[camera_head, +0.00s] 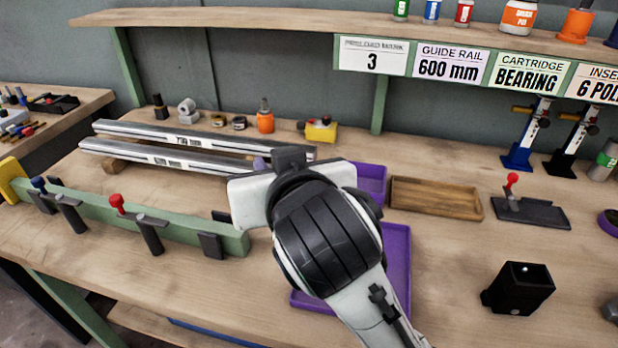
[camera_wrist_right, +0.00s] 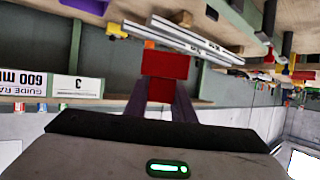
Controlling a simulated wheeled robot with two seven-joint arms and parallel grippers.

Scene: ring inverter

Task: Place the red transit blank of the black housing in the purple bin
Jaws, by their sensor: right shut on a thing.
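The red transit blank (camera_wrist_right: 166,65) is a red block, held between the dark fingers of my right gripper (camera_wrist_right: 168,88) in the right wrist view. In the head view my right wrist and the gripper's back (camera_head: 290,160) hide the blank, above the middle of the bench. The purple bin (camera_head: 374,182) is partly hidden behind my right wrist, left of a wooden tray. The black housing (camera_head: 522,287) stands upright at the front right of the bench. My left gripper is not in view.
A flat purple tray (camera_head: 397,270) lies under my right forearm. The wooden tray (camera_head: 435,196) is empty. Two metal rails (camera_head: 180,158) lie at the back left. A green fixture with clamps (camera_head: 185,230) runs along the front left. A dark plate with a red-knobbed clamp (camera_head: 532,211) lies at right.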

